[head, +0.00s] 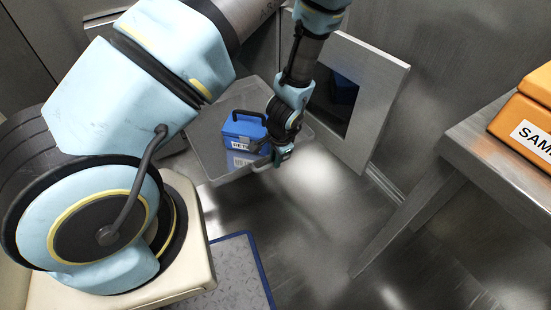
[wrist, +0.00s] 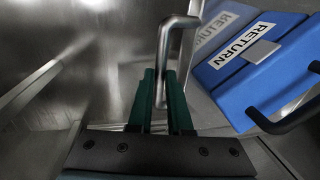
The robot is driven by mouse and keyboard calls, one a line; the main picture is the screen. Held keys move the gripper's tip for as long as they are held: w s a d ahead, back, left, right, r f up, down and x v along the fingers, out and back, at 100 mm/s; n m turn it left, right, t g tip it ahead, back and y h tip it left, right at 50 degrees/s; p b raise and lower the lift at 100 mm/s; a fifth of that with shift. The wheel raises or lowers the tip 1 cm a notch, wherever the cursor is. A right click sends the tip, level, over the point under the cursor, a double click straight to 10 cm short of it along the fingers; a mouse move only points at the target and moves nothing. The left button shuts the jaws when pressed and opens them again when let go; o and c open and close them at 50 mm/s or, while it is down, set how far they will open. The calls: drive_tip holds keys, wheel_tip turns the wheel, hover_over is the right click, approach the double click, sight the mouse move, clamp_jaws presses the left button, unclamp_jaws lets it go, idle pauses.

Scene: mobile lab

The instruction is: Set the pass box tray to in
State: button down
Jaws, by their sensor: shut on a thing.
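The pass box tray (head: 205,133) is a grey, see-through-looking shallow tray, standing out from the wall in the head view. A blue case (head: 240,130) with a black handle and a RETURN label sits on it; the case also shows at the right of the wrist view (wrist: 262,75). A bent metal bar handle (wrist: 166,45) is at the tray's front. My gripper (head: 281,157) is at the tray's front edge, with its green fingers (wrist: 161,78) shut on this handle. The arm hides part of the tray's far side in the head view.
A metal bench (head: 490,140) with orange cases (head: 527,115) is at the right. A blue-edged grey mat (head: 228,280) lies below. The floor between tray and bench is clear.

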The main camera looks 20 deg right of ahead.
drive_tip(key=shift+w, duration=0.1)
drive_tip(key=w+a, duration=0.2)
drive_tip(key=w, duration=0.9)
drive_tip(key=w+a+b, duration=0.1)
drive_tip(key=w+a, duration=0.1)
drive_tip(key=w, duration=0.8)
drive_tip(key=w+a, duration=0.2)
drive_tip(key=w, duration=0.9)
drive_tip(key=shift+w+a+b, duration=0.25)
drive_tip(key=shift+w+b, duration=0.05)
drive_tip(key=c, duration=0.8)
unclamp_jaws()
drive_tip(key=shift+c, duration=0.2)
wheel_tip(320, 180, up, 11)
drive_tip(key=s, duration=0.2)
drive_tip(key=shift+d+f+p, duration=0.2)
drive_tip(key=shift+d+p, duration=0.05)
drive_tip(key=shift+p, duration=0.15)
drive_tip(key=shift+s, duration=0.1)
